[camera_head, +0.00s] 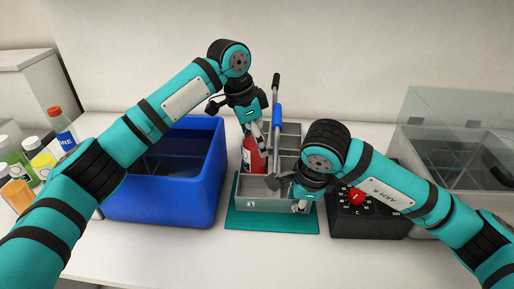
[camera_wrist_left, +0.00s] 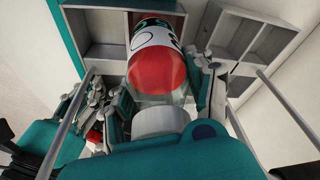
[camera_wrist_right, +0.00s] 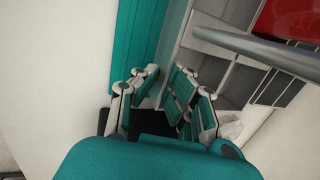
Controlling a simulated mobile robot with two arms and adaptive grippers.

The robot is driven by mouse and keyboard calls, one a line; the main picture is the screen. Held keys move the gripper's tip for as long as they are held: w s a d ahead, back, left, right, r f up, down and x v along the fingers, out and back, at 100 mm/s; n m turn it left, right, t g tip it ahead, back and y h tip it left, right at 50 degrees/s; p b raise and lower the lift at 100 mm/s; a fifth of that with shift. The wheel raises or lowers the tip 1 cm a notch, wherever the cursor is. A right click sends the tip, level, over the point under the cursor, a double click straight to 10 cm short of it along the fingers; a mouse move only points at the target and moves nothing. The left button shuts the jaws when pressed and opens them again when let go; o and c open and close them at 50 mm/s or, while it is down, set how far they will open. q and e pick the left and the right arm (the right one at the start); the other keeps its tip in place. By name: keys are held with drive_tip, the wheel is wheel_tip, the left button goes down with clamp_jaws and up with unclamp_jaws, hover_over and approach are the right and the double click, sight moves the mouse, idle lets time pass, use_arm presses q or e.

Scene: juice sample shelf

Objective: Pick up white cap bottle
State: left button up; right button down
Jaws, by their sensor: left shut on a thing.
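My right gripper (camera_head: 300,204) is low at the rack's front right corner. In the right wrist view its fingers (camera_wrist_right: 163,78) are apart with no bottle between them.
A black control box with a red knob (camera_head: 356,197) and a lidded grey box (camera_head: 462,185) stand right.

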use_arm(q)
wheel_tip(320, 180, up, 26)
drive_tip(key=shift+d, duration=0.1)
idle(0.6)
use_arm(e)
drive_tip(key=c, duration=1.4)
unclamp_jaws()
